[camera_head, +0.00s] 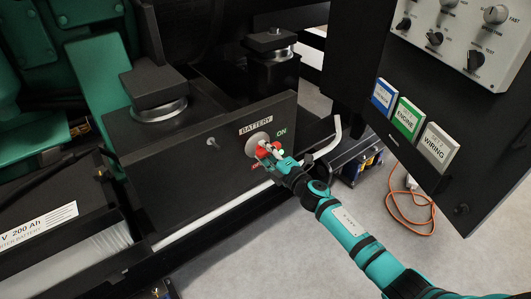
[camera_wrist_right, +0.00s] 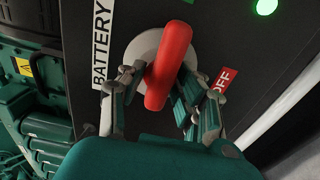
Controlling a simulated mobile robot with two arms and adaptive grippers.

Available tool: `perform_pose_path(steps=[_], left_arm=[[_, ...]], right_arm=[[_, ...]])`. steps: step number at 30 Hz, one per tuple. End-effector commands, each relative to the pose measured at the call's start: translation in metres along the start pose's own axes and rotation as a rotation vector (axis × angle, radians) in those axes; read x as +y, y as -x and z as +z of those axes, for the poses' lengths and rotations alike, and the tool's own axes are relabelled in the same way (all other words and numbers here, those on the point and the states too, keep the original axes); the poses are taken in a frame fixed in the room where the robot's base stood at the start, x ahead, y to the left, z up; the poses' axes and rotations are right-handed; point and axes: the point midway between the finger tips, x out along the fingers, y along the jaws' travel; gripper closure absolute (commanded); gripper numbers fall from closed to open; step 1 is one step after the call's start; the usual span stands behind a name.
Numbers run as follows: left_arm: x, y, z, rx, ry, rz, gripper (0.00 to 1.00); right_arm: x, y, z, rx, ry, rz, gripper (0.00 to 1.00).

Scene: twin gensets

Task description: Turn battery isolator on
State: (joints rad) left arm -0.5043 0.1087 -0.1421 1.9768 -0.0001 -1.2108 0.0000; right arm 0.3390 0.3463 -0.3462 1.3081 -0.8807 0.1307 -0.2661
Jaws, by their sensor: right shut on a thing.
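The battery isolator is a red handle on a round pale plate (camera_head: 258,139), set in a black panel under a "BATTERY" label, with green "ON" and red "OFF" marks. In the right wrist view the red handle (camera_wrist_right: 168,68) stands between the fingers, its length running roughly up and down the picture and tilted slightly. My right gripper (camera_head: 268,151) is at the handle in the head view; it also shows in the right wrist view (camera_wrist_right: 160,88), shut on the handle with one finger on each side. In the head view the gripper partly hides the handle. My left gripper is not in view.
A dark control cabinet (camera_head: 345,60) with knobs and blue, green and white booklets (camera_head: 408,117) hangs at the right. A battery (camera_head: 60,240) lies at lower left. An orange cable (camera_head: 410,207) lies on the open grey floor.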

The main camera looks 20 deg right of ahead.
Motion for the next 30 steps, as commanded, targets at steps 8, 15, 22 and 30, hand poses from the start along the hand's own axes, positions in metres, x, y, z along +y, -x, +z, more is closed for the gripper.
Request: perform_pose_path(steps=[8,15,22,30], left_arm=[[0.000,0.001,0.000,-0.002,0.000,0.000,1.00],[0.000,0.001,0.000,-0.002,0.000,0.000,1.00],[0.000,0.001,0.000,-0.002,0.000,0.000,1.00],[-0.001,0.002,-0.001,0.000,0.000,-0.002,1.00]], right_arm=[[-0.003,0.001,-0.001,0.001,0.017,-0.005,0.99],[-0.004,0.001,-0.001,0.002,0.016,-0.006,0.66],[-0.002,0.001,-0.001,0.001,0.015,-0.004,0.56],[-0.003,0.015,0.000,0.000,0.016,-0.004,0.56]])
